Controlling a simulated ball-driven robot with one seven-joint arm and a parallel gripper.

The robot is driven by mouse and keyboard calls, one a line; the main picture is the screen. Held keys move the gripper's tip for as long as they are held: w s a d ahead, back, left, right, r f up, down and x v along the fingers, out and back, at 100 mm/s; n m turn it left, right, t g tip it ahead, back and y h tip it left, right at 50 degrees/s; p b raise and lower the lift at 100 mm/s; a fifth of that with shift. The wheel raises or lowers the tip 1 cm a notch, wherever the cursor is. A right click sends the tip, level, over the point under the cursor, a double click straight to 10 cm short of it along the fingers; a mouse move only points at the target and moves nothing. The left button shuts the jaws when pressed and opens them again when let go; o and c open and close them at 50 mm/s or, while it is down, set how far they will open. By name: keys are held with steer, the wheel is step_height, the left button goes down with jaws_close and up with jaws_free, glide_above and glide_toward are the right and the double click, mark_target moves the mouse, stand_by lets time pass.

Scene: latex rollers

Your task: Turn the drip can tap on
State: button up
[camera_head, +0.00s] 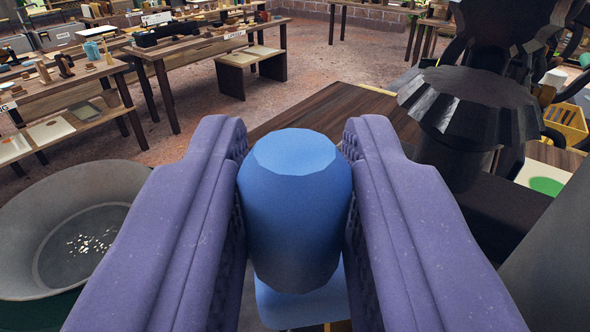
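A rounded blue object (294,210) with a flat, faceted top stands between the two purple fingers of my gripper (296,150). It fills the gap, and the ribbed inner pads lie against its left and right sides, so the gripper looks shut on it. A lighter blue part (302,306) shows just below it at the bottom edge, with a bit of brass colour beside it. I cannot tell from this view whether the blue object is the drip can or its tap. No spout or drip is visible.
A grey round basin (40,215) stands at the left. A black dished fixture (480,105) rises at the right over a dark wooden bench (330,112). A yellow crate (568,122) is at the far right. Work tables (190,42) with small items stand behind, with open floor between.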

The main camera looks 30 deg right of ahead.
mark_target(273, 253)
steer(key=shift+w+r+m+g+h+p, duration=0.25)
steer(key=shift+m+h+p, duration=0.2)
steer(key=shift+p, duration=0.35)
jaws_close()
steer(key=shift+w+d+f+m+g+h+p, duration=0.2)
steer(key=shift+m+g+h+p, duration=0.35)
steer(key=shift+h, duration=0.3)
steer(key=o, duration=0.8)
jaws_free()
steer(key=shift+s, duration=0.1)
steer(key=b+v, duration=0.2)
steer(key=v, duration=0.5)
steer(key=shift+s+a, duration=0.25)
steer(key=shift+s, duration=0.05)
